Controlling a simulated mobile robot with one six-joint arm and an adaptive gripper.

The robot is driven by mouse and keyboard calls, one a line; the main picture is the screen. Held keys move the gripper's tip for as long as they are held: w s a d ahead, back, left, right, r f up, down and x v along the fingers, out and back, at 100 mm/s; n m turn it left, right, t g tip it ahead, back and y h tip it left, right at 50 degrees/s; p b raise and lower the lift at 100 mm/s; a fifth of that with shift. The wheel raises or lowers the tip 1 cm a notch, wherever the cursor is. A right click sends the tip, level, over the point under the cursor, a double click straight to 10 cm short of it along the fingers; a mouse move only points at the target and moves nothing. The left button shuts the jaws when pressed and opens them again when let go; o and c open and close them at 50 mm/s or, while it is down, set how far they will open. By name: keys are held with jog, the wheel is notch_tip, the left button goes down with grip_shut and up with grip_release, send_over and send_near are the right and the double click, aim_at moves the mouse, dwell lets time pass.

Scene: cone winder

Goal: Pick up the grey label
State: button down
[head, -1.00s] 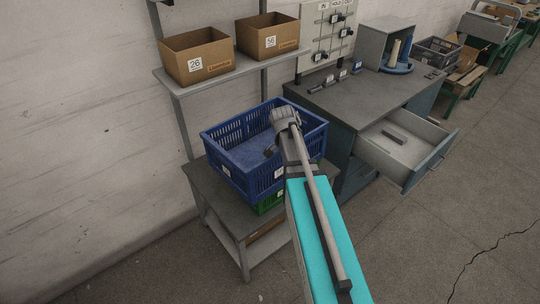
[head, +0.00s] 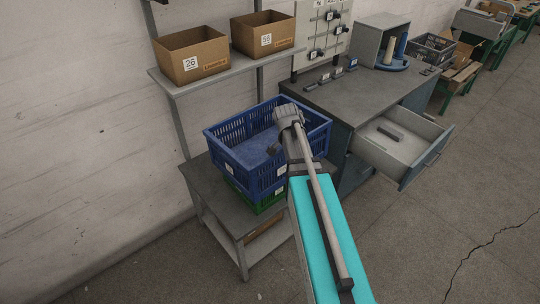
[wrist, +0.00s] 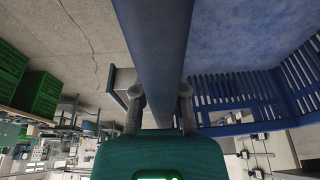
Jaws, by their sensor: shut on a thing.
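My gripper (head: 273,150) is over the right side of a blue slatted crate (head: 229,159). In the wrist view the gripper's two fingers (wrist: 160,108) straddle the blue crate's wall (wrist: 155,45), with the crate's floor on the right and open room floor on the left. The gripper is shut on this wall. The blue crate is just above a green crate (head: 268,204) on a low grey table. Small pale labels are on the fronts of the blue crate (head: 228,169) and the green crate. I cannot make out a grey label for sure.
Cardboard boxes (head: 190,58) marked 26 and 56 stand on a shelf above. A workbench (head: 365,92) with small tagged items is at the right, its drawer (head: 402,152) open and holding a dark bar. The floor at the right is clear.

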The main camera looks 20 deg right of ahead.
jog(key=shift+r, duration=0.1)
jog(key=shift+d+r+p, duration=0.2)
jog(key=shift+r+p, duration=0.2)
jog(key=shift+p, duration=0.05)
jog(key=shift+w, duration=0.15)
jog(key=w+d+f+b, duration=0.1)
jog(key=w, duration=0.1)
jog(key=w+d+f+b, duration=0.1)
jog(key=w, duration=0.2)
jog(key=w+d+f+b, duration=0.1)
jog(key=w+f+b, duration=0.1)
jog(key=w, duration=0.1)
jog(key=shift+f, duration=0.1)
jog(key=w+f+b, duration=0.2)
jog(key=w+d+f+b, duration=0.1)
jog(key=w+f+b, duration=0.1)
jog(key=f+b, duration=0.1)
jog(key=shift+w+d, duration=0.1)
jog(key=shift+d, duration=0.1)
jog(key=shift+r, duration=0.1)
dwell(0.3)
